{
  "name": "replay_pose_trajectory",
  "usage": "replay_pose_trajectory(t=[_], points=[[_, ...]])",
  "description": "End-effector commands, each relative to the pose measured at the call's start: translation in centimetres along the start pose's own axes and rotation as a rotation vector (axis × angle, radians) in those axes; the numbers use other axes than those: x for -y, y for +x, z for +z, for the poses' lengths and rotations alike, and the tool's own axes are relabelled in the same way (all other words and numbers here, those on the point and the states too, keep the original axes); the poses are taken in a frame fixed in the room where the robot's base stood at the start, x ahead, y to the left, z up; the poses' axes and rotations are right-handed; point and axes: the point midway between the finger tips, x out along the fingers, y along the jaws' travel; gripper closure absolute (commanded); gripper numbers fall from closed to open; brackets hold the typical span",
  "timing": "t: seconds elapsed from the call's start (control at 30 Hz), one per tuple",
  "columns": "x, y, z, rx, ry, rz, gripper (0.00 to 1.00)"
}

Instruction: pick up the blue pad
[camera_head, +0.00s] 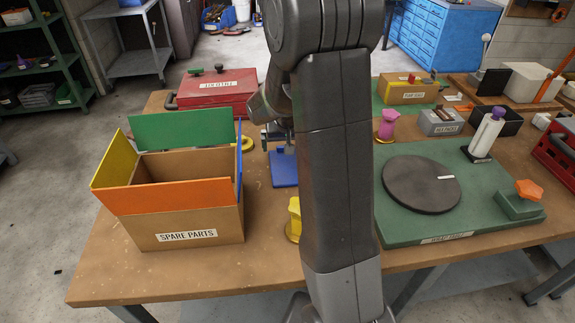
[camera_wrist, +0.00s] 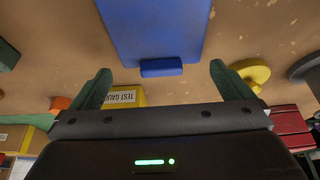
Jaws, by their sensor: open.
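The blue pad (camera_head: 285,170) lies flat on the brown workbench, between the cardboard box and my arm. Its near part is partly hidden by my arm in the head view. In the wrist view the blue pad (camera_wrist: 155,28) fills the upper middle, with a small raised blue block (camera_wrist: 161,68) at its lower edge. My gripper (camera_wrist: 160,77) is open and empty. Its two green fingers stand wide apart, left and right of the blue block in the picture, and do not appear to touch it. In the head view my gripper (camera_head: 277,133) is at the pad's far edge, partly hidden.
An open cardboard box (camera_head: 190,220) with coloured flaps stands left of the pad. A red toolbox (camera_head: 217,92) is behind it. A yellow round piece (camera_head: 246,143) and a yellow figure (camera_head: 294,222) are close by. A green board (camera_head: 420,228) with a dark disc lies right.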

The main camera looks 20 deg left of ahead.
Motion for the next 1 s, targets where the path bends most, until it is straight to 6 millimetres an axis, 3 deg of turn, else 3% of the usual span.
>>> replay_pose_trajectory(t=[0.2, 0.47, 0.5, 0.67, 1.0], points=[[0.0, 2.3, 0.0, 0.001, 0.000, 0.000, 0.00], [0.0, 2.6, 0.0, 0.000, 0.000, -0.001, 0.00], [0.0, 2.6, 0.0, 0.000, 0.000, -0.001, 0.02], [0.0, 2.6, 0.0, 0.000, 0.000, -0.001, 0.31], [0.1, 1.9, -0.4, -0.003, 0.000, -0.001, 0.32]])
